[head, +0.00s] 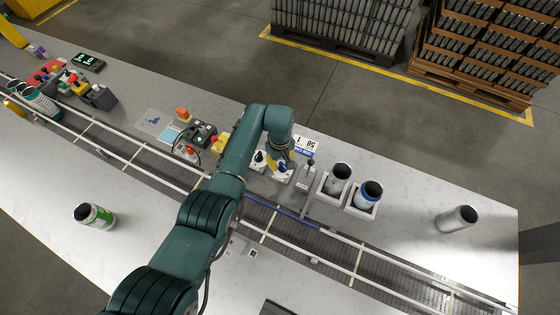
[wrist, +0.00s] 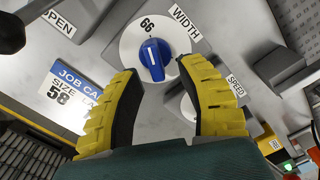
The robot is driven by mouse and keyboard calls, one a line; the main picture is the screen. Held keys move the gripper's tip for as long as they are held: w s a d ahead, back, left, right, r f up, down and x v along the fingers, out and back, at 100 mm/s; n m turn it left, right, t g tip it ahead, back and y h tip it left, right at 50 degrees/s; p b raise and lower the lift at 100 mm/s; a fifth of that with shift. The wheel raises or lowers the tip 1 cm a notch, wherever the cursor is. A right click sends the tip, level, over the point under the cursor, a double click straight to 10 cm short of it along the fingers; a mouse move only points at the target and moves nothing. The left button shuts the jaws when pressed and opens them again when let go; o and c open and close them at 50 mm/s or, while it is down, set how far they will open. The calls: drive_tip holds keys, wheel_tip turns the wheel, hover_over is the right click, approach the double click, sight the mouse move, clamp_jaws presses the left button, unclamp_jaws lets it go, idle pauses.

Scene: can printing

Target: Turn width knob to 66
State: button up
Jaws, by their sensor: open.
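The width knob (wrist: 152,62) is blue and sits on a round white dial beside the WIDTH label (wrist: 187,22) in the wrist view. A number that reads as 66 (wrist: 147,24) shows on the dial just above the knob. A light mark on the knob's upper part points roughly toward that number. My gripper (wrist: 157,72) is open, with one yellow, dark-padded finger on each side of the knob's lower end. I see no clear contact with the knob. In the head view, my arm partly hides the panel around the gripper (head: 284,158).
A job card (wrist: 70,85) reading size 58 lies left of the fingers. A second white dial (wrist: 188,108) beside the SPEED label (wrist: 236,86) is partly behind the right finger. The conveyor (head: 340,255) runs along the table, with two cups (head: 369,191) in holders nearby.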

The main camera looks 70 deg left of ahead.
wheel_tip(320, 180, up, 12)
drive_tip(key=shift+f, duration=0.2)
idle(0.5)
